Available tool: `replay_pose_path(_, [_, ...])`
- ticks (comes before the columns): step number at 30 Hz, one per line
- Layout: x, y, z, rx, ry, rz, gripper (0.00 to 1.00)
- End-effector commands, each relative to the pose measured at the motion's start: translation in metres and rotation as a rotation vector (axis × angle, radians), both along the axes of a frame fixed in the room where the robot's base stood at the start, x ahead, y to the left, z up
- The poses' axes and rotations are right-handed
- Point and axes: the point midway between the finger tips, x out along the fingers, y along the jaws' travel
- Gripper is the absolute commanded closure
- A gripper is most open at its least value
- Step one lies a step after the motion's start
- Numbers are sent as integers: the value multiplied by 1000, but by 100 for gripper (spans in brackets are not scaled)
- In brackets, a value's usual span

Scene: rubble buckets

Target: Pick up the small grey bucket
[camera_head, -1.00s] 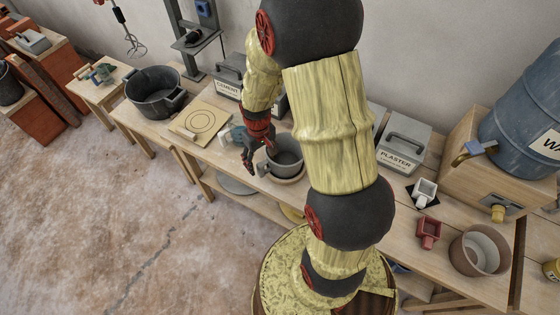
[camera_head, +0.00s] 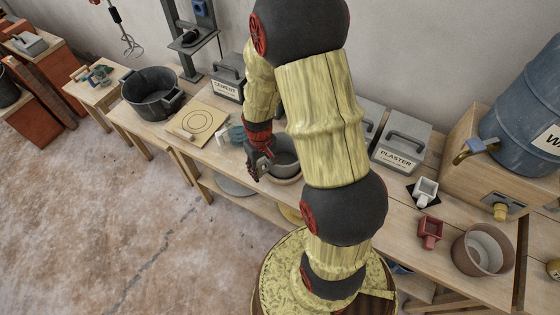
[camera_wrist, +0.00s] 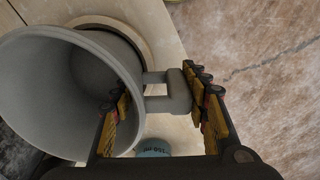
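The small grey bucket (camera_head: 288,146) stands on a round board on the long bench, partly behind my arm and gripper. My gripper (camera_head: 258,165) is at the bucket's left side, by its handle. In the wrist view the grey bucket (camera_wrist: 50,75) fills the left side, its mouth facing the camera. Its side handle (camera_wrist: 178,92) lies between the two fingers of my open gripper (camera_wrist: 160,112). The right finger is close to the handle's outer side. The left finger overlaps the bucket wall; I cannot tell whether it touches.
A blue-grey measuring cup (camera_head: 237,133) sits just left of the bucket; it also shows below the handle in the wrist view (camera_wrist: 153,147). A large dark tub (camera_head: 152,97), a board with circles (camera_head: 199,122) and a plaster box (camera_head: 402,143) share the bench.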

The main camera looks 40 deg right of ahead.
Motion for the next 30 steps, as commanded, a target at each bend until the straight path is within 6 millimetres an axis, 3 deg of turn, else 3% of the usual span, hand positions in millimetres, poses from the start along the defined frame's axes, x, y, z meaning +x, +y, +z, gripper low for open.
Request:
replay_pose_path(19, [0,0,0,0,1,0,96])
replay_pose_path(30, [0,0,6,0,0,0,96])
